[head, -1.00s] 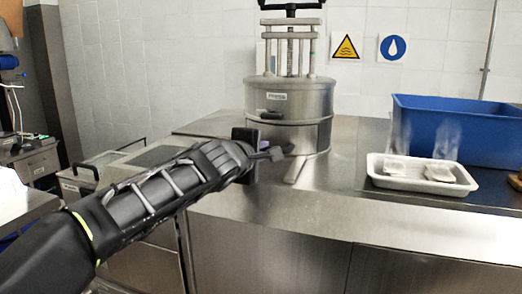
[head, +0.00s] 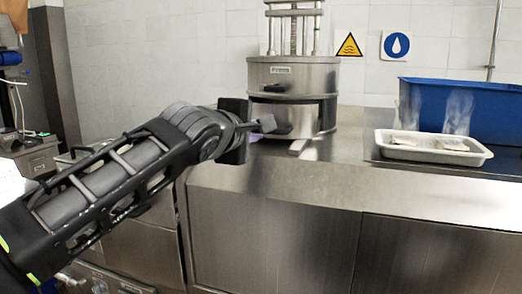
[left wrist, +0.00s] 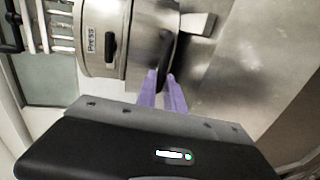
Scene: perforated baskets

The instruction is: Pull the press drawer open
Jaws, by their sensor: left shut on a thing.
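The press (head: 310,75) is a steel drum with a label and a dark handle (head: 274,88) on its upper part. It also shows turned sideways in the left wrist view (left wrist: 97,20). Its lower section, with the drawer front (head: 308,118), has a dark band above it and a dark handle piece (head: 284,130) low at the front. My left gripper (head: 262,125) is at this lower section. My right gripper is not in view.
The press stands on a steel counter (head: 330,180), with a spout (head: 300,146) at its foot. The counter front is clear.

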